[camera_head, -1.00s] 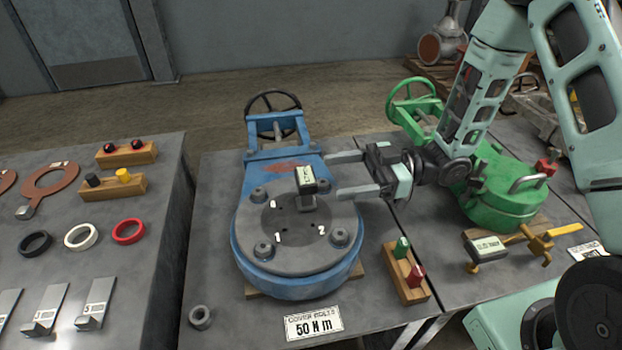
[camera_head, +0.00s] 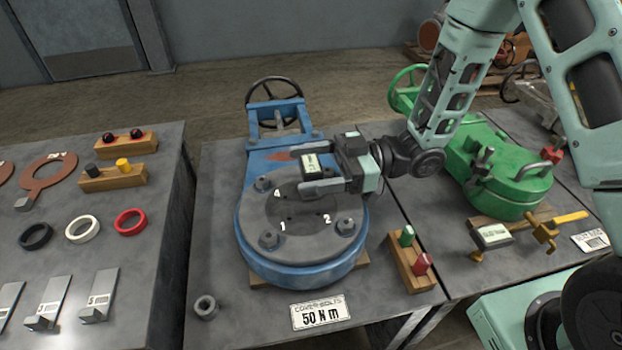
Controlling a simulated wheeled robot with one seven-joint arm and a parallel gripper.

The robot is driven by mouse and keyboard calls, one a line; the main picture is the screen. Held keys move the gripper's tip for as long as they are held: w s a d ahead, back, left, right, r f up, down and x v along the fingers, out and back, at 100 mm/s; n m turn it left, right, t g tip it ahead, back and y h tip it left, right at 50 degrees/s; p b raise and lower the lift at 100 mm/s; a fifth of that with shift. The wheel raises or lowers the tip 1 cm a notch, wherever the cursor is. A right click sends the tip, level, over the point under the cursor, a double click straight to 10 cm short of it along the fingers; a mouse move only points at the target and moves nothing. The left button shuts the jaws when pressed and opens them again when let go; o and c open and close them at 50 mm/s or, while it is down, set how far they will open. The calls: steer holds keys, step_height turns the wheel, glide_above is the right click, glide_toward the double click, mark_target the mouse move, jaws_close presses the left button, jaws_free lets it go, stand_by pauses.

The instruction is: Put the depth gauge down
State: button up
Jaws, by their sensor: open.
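A small dark device with a pale display, which I take to be the depth gauge (camera_head: 315,163), stands on the grey round cover (camera_head: 290,228) of the blue valve (camera_head: 300,270). My gripper (camera_head: 312,168) reaches in from the right over the cover. Its jaws are open, with the near finger in front of the gauge and the far one behind it. I cannot tell whether either finger touches it. The gauge's lower part is hidden by the near finger. The numbers 1, 2 and 4 show on the cover.
A wooden block with green and red pegs (camera_head: 410,268), a loose nut (camera_head: 205,307) and a "50 N m" plate (camera_head: 320,312) lie nearby. A green valve (camera_head: 500,185) stands at right.

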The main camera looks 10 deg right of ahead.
mark_target(311, 163)
steer(key=c, duration=1.4)
steer(key=shift+o, duration=0.2)
steer(key=shift+r, duration=0.1)
step_height(311, 163, up, 10)
steer(key=shift+f+p, duration=0.2)
steer(key=shift+p, duration=0.95)
steer(key=shift+w+r, duration=0.1)
steer(key=shift+w, duration=0.05)
steer(key=w+d+f+m+t+h, duration=0.25)
steer(key=w+d+m+t, duration=0.2)
steer(key=w+t, duration=0.25)
steer(key=w+d+f+m+t+h, duration=0.1)
steer(key=w+d+m+t+h, duration=0.35)
steer(key=w+t, duration=0.2)
steer(key=w+d+f+m+t+h, duration=0.2)
steer(key=d+f+m+h, duration=0.25)
steer(key=d+h, duration=0.2)
steer(key=w+d+f+m+t+h, duration=0.3)
steer(key=d+m+h, duration=0.2)
steer(key=d, duration=0.3)
step_height(311, 163, up, 17)
steer(key=p, duration=1.7)
steer(key=shift+s, duration=0.15)
steer(key=shift+d+r+n+g+y, duration=0.1)
steer(key=shift+n+g+y, duration=0.15)
